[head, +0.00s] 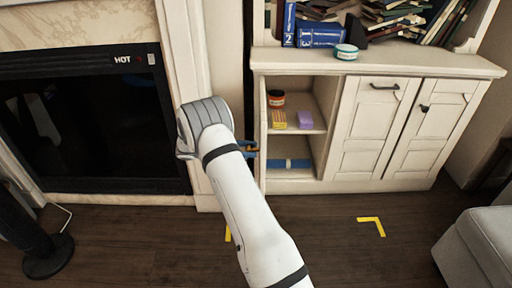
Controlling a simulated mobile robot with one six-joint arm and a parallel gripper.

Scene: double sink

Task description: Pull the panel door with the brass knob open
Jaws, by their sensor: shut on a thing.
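My white arm reaches up to the left end of the pale cabinet (353,125). My gripper (250,149) shows only as a small dark and blue end beside my wrist joint, at that cabinet's left edge. It is shut on a small brass-coloured piece there, which looks like the brass knob. The panel door (262,128) seems to show only as a narrow pale edge at the left of the open compartment (303,88); its face cannot be seen. Two other panel doors (369,125) to the right are closed and have dark handles.
A fireplace (90,130) is at the left, a grey seat (483,245) at the lower right.

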